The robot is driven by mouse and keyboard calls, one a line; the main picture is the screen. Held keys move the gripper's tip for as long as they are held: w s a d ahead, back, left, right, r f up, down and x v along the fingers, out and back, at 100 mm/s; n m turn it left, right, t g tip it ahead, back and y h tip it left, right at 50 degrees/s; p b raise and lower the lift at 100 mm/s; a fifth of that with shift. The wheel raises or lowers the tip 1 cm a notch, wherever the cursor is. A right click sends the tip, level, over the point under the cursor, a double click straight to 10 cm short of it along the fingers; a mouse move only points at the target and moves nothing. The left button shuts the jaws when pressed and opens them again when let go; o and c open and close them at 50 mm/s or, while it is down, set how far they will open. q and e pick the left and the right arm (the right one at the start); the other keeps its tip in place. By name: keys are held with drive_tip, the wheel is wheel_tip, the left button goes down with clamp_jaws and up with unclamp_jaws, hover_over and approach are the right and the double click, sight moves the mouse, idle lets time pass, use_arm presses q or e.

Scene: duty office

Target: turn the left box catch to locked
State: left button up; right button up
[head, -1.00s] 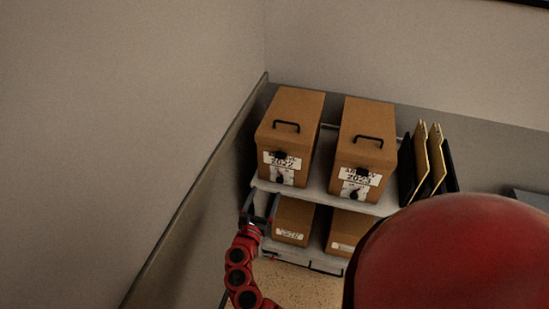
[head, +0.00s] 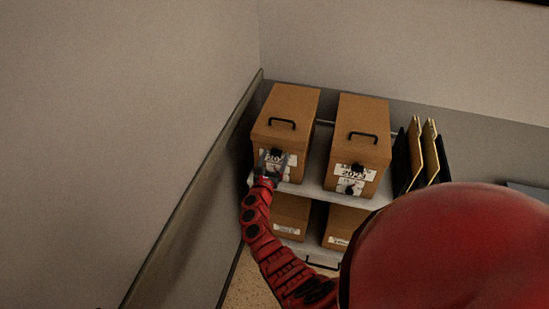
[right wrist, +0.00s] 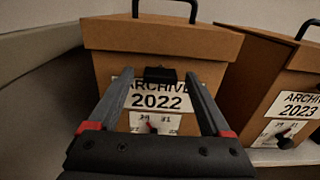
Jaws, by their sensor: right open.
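The left box (head: 289,105), brown with a black handle on its lid, stands on the upper shelf. In the right wrist view, its front (right wrist: 105,65) has a label (right wrist: 160,98) reading ARCHIVE 2022. A black block (right wrist: 160,74) sits at the label's top edge and a small dark knob (right wrist: 153,127) with a red mark is below. My right gripper (head: 273,157) is open in front of this box. In the right wrist view, its two fingers (right wrist: 159,80) are apart, with the block and knob between them in the picture. I cannot tell whether they touch. My left gripper is out of view.
The right box (head: 362,115), labelled ARCHIVE 2023, stands beside it with a narrow gap. Folders (head: 415,150) stand upright to its right. More boxes (head: 291,214) sit on the lower shelf. A wall rises close on the left.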

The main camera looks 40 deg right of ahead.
clamp_jaws()
drive_tip(key=shift+s+d+f+m+b, duration=0.1)
drive_tip(key=shift+m+b, duration=4.4)
drive_tip(key=shift+b, duration=0.45)
drive_tip(key=shift+f+m+b, duration=0.1)
drive_tip(key=shift+m+b, duration=4.4)
drive_tip(key=shift+b, duration=0.45)
drive_tip(key=shift+r, duration=0.1)
unclamp_jaws()
